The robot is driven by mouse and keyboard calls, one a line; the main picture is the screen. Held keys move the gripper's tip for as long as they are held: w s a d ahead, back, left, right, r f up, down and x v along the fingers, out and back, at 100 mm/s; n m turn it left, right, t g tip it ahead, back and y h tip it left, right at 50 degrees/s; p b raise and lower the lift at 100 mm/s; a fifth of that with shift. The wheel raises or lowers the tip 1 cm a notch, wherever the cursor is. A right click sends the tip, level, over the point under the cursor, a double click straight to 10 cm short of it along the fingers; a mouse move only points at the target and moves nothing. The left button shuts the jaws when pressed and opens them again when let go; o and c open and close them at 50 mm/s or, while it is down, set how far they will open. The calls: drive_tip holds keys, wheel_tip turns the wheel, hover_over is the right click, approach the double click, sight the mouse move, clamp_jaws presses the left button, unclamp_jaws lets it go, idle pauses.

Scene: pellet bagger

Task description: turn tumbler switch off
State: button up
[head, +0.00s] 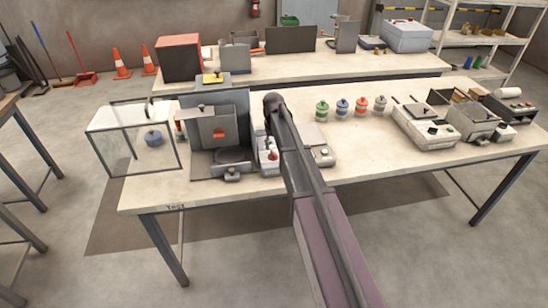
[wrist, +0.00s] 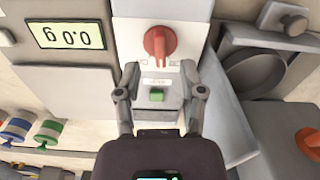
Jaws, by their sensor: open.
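A red switch knob (wrist: 160,45) with a narrow tab sits on a pale control box (wrist: 140,30). The tab points down in the wrist view, toward my gripper. A green button (wrist: 156,95) is on the same box, below a small label. In the head view the box (head: 266,168) stands on the table just left of my arm, with the red knob (head: 272,154) on it. My gripper (wrist: 160,75) is open and empty. Its fingers are spread on either side of the box, with the knob beyond the tips. Contact cannot be told.
The grey bagging machine (head: 220,135) stands left of the box, and a clear case (head: 115,150) farther left. Several striped jars (head: 342,107) and grey equipment (head: 425,125) stand to the right.

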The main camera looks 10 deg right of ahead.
sight(274, 153)
drive_tip(key=shift+f+b, duration=1.85)
drive_tip(key=shift+f, duration=0.3)
clamp_jaws()
